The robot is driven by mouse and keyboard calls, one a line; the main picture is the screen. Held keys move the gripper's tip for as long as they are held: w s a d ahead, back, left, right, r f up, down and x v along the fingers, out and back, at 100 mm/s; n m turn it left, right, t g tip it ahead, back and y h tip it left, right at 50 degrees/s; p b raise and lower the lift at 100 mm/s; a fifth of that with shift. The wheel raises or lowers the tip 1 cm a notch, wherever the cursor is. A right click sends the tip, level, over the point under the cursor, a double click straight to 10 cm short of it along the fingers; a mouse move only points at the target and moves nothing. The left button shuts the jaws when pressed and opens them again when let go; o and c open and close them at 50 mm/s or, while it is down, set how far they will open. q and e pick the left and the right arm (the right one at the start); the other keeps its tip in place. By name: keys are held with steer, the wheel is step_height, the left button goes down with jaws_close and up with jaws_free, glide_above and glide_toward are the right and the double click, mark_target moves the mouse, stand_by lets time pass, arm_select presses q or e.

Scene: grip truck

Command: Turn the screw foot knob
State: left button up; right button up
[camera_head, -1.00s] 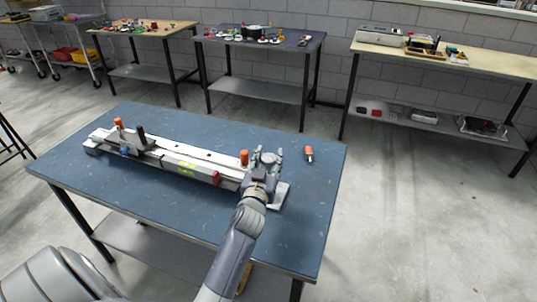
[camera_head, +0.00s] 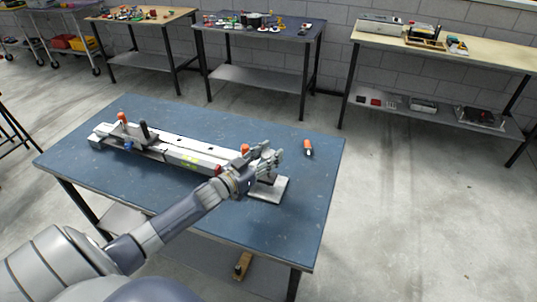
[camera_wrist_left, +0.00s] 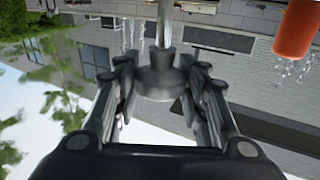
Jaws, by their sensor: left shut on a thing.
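A long grey-and-white rail device (camera_head: 175,146) lies on the blue table. My left gripper (camera_head: 267,158) is at its right end, above a light grey plate (camera_head: 268,190). In the left wrist view the fingers of my left gripper (camera_wrist_left: 160,85) are shut on a dark grey round knob (camera_wrist_left: 160,76) from both sides. A metal screw shaft (camera_wrist_left: 164,22) runs from the knob to the top of the picture. The knob is not clear in the head view, where the gripper covers it. My right gripper is not in view.
An orange handle (camera_head: 245,149) stands close beside the left gripper; another (camera_head: 122,117) is at the rail's left end. A loose orange-handled tool (camera_head: 308,149) lies right of the gripper. The table's front right is clear. Other workbenches stand along the wall.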

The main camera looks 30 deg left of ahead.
arm_select(q)
steer(key=shift+f+h, duration=0.15)
steer(key=shift+h, duration=0.15)
steer(key=o, duration=1.1)
steer(key=shift+c, duration=0.2)
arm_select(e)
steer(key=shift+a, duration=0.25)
arm_select(q)
steer(key=shift+s, duration=0.1)
steer(key=v, duration=1.1)
steer(key=shift+s, duration=0.4)
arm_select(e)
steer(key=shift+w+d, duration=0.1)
